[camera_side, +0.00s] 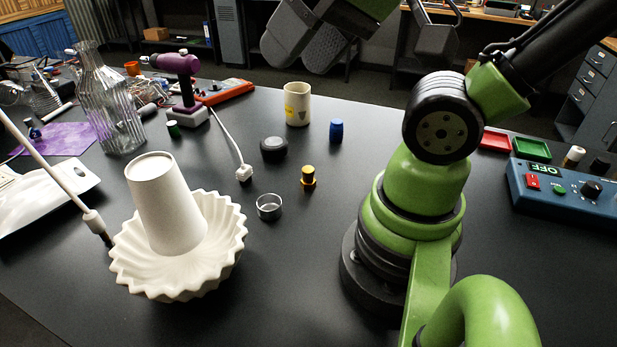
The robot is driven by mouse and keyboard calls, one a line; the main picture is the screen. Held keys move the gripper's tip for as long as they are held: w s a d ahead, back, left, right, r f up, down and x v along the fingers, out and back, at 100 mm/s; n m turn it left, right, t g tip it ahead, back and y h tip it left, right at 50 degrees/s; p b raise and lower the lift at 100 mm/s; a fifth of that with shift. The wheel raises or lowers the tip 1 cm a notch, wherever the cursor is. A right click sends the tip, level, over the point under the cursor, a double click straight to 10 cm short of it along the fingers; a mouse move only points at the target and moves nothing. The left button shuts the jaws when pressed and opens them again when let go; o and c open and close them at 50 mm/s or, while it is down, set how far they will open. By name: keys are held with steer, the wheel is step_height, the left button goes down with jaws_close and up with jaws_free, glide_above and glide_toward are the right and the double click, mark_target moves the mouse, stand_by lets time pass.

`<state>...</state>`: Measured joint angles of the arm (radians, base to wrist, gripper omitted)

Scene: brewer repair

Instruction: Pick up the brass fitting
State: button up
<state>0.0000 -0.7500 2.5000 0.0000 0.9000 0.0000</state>
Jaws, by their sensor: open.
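My gripper (306,50) is at the top edge, high above the table and partly cut off by the frame. It is open, well apart from the fitting, with nothing seen in it.
A silver ring (269,207), a dark round knob (273,148), a blue cap (336,131) and a cream mug (297,104) stand around the fitting. A white fluted bowl with a cone (168,205) is at left. A blue control box (565,188) reads OFF. Table front is clear.

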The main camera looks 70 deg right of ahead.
steer(key=n+g+h, duration=0.2)
steer(key=g, duration=0.5)
glide_above(308, 169)
step_height(308, 169, down, 19)
steer(key=shift+d+f, duration=0.15)
steer(key=shift+f, duration=0.05)
step_height(308, 169, down, 4)
steer(key=shift+f, duration=3.15)
steer(key=c, duration=1)
steer(key=shift+r, duration=0.1)
steer(key=shift+c, duration=0.2)
